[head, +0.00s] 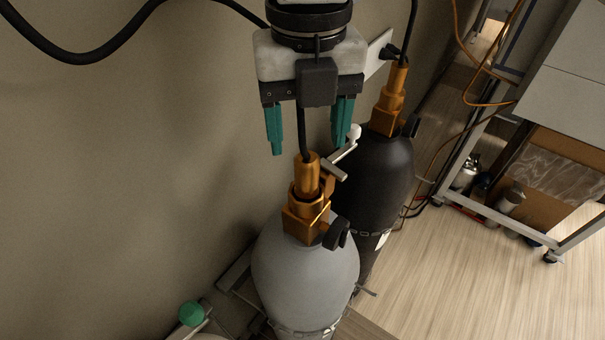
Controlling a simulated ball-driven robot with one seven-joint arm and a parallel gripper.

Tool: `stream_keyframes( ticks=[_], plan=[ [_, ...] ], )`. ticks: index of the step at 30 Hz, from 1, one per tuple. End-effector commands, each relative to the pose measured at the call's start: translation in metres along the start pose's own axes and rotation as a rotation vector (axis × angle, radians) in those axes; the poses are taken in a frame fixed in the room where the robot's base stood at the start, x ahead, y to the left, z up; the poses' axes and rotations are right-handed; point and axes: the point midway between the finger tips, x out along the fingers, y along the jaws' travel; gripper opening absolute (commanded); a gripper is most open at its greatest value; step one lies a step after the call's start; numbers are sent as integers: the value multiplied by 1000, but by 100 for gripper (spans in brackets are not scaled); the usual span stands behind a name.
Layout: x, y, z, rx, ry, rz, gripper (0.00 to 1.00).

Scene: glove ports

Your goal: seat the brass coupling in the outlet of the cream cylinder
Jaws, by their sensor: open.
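A brass coupling (307,172) stands upright at the end of a black hose. It is at the top of the brass valve outlet (304,217) on a pale greyish cylinder (300,272), the nearer of the two large cylinders. It looks in line with the outlet, but I cannot tell how deep it sits. My gripper (308,148) is above it, open, with its teal fingers apart on either side of the hose. The fingers look clear of the coupling. The hose's upper part is hidden behind my gripper.
A black cylinder (372,180) with its own brass fitting (390,98) and hose stands behind. A metal lever with a white knob (354,131) is close to my right finger. The wall is at left. A green knob (191,313) is low left; a cart (490,215) stands right.

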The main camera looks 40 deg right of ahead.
Motion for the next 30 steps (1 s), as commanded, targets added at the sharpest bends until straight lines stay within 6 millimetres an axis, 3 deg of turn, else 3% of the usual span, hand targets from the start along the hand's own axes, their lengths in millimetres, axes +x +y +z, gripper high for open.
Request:
stream_keyframes(
  ticks=[10, 18, 27, 30],
  plan=[
    [28, 1, -1, -2, 5, 4, 66],
    [65, 1, 0, -4, 3, 4, 66],
    [71, 0, 0, -3, 1, 4, 66],
    [71, 0, 0, -3, 2, 4, 57]
  ],
)
